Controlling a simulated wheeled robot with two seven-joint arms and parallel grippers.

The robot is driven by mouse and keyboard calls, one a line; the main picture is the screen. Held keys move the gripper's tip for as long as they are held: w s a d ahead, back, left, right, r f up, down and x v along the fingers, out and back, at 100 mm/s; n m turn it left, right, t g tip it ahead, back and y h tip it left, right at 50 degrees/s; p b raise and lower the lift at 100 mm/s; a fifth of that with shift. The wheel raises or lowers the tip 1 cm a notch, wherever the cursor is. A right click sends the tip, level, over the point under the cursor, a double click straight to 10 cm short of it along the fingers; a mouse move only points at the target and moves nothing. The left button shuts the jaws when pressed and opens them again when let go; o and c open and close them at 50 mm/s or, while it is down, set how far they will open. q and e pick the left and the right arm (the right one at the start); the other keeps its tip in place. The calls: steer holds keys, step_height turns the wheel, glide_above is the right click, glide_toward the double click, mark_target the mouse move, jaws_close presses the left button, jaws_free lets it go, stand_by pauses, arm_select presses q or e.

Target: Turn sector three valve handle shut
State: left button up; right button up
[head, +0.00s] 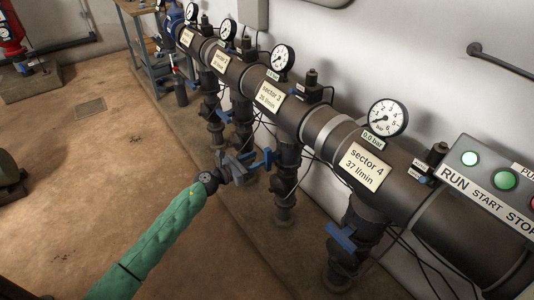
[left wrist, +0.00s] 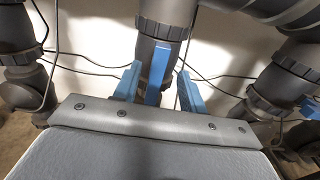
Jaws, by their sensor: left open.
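The sector 3 label (head: 268,97) is on the large dark pipe in the head view. Below it a down pipe carries a valve with a blue handle (head: 267,158). My left gripper (head: 256,162) is at this handle, open, and partly covers it. In the left wrist view the blue handle (left wrist: 159,72) stands between my two blue fingertips (left wrist: 160,88), with a gap visible on each side. The handle points toward the camera and looks roughly upright in that picture. My right gripper is in neither view.
The sector 4 label (head: 363,165) and its blue valve handle (head: 341,238) are to the right. Pressure gauges (head: 387,117) stand along the manifold. Loose black cables (left wrist: 75,65) hang around the pipes. A control panel (head: 490,180) is at right. The floor (head: 110,170) at left is mostly clear.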

mark_target(265, 154)
arm_select(q)
steer(key=x, duration=0.5)
steer(key=shift+w+d+p, duration=0.3)
steer(key=shift+w+d, duration=0.15)
steer(key=shift+d, duration=0.1)
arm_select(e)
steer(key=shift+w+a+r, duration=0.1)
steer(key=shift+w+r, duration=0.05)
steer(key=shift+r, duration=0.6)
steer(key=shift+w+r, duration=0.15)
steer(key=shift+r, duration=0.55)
arm_select(q)
steer(key=shift+c, duration=0.2)
jaws_close()
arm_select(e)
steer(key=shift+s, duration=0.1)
